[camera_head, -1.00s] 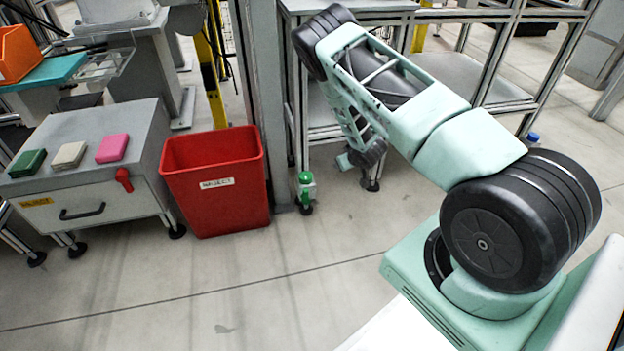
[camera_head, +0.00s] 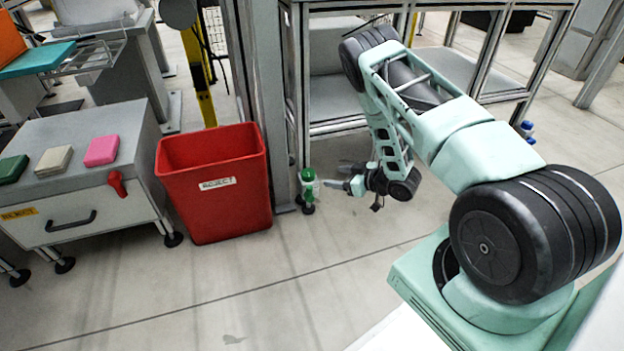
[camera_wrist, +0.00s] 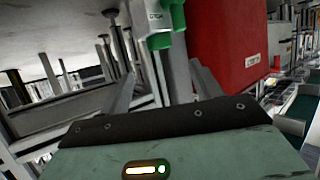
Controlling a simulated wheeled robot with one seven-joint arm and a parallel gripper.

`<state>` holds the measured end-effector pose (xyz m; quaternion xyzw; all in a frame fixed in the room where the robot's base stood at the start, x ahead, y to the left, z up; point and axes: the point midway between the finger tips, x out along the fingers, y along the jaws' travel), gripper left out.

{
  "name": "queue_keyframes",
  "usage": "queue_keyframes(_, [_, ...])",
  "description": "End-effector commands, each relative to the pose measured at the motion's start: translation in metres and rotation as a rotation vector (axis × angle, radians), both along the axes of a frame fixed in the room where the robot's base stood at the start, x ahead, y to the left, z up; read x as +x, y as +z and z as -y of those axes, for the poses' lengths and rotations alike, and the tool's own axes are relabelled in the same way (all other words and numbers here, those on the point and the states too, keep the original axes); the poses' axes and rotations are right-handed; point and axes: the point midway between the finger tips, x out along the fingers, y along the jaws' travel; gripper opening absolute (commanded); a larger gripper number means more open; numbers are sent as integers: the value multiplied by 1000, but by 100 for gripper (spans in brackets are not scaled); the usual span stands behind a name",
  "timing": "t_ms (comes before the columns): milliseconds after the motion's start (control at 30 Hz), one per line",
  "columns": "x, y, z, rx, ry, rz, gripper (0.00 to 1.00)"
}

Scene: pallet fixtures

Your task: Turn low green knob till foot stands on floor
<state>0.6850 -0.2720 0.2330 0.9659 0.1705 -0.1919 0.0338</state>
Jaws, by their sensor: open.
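The green knob (camera_head: 307,175) sits low on the front leg of the metal frame, left of my gripper, with a white part beside it. Below it is a dark foot (camera_head: 308,209); I cannot tell whether it touches the floor. My gripper (camera_head: 335,176) is open and empty, its fingers pointing left at the knob from a short distance. In the wrist view the green knob (camera_wrist: 160,41) and its white labelled part are at the top centre, beyond the spread fingers (camera_wrist: 165,88). The foot is not clear there.
A red REJECT bin (camera_head: 214,205) stands on the floor just left of the leg. Further left is a grey cabinet (camera_head: 100,205) with a red handle and coloured blocks on top. The floor (camera_head: 330,270) in front of the knob is clear.

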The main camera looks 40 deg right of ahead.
Motion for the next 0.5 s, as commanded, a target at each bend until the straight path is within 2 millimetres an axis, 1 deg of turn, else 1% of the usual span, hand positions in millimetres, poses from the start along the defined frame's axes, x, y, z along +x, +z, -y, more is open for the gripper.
queue_keyframes(33, [11, -10, -4, -1, 5, 4, 64])
queue_keyframes(200, [42, -23, -16, -1, 4, 3, 64])
queue_keyframes(400, [74, -36, -27, 0, 2, 3, 64])
queue_keyframes(500, [85, -40, -31, -1, 3, 3, 64])
